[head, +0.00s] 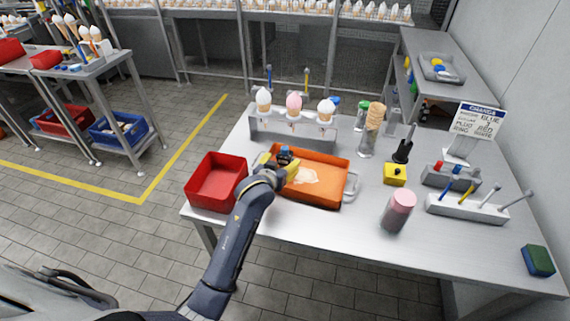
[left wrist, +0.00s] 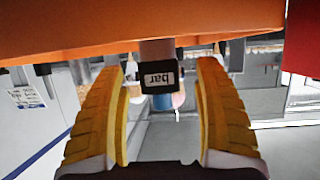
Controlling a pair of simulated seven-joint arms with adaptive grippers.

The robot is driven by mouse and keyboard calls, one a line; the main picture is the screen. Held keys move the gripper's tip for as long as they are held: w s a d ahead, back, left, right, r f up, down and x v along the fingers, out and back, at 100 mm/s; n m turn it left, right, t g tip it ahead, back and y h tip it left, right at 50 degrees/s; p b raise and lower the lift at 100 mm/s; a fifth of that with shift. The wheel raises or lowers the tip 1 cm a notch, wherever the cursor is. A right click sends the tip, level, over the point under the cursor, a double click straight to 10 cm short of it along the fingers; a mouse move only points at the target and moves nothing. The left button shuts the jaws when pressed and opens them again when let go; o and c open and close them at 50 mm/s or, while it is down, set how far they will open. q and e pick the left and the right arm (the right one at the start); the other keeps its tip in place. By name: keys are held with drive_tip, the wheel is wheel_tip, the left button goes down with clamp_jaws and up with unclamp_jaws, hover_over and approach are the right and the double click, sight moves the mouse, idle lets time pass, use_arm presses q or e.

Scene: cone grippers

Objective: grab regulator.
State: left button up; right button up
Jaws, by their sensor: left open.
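The regulator (head: 285,153) is a small dark device with blue on it, at the left part of the orange tray (head: 325,201). In the left wrist view its black-framed gauge (left wrist: 158,77) reads "bar" upside down, with a grey stem beside the tray's orange underside or wall. My left gripper (head: 277,165) has yellow fingers and is right at the regulator. In the left wrist view the open fingers (left wrist: 163,72) stand on either side of the gauge, with gaps visible. My right gripper is not in view.
A red bin (head: 216,183) stands left of the tray. A cone rack (head: 293,125) stands behind it. To the right are a pink-lidded jar (head: 398,210), a yellow box (head: 395,174) and a white tool holder (head: 467,211). The front right table surface is mostly clear.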

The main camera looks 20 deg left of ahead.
sight(283, 162)
use_arm(q)
drive_tip(key=shift+x, duration=1.8)
drive_tip(key=c, duration=1.5)
drive_tip(key=shift+r, duration=0.15)
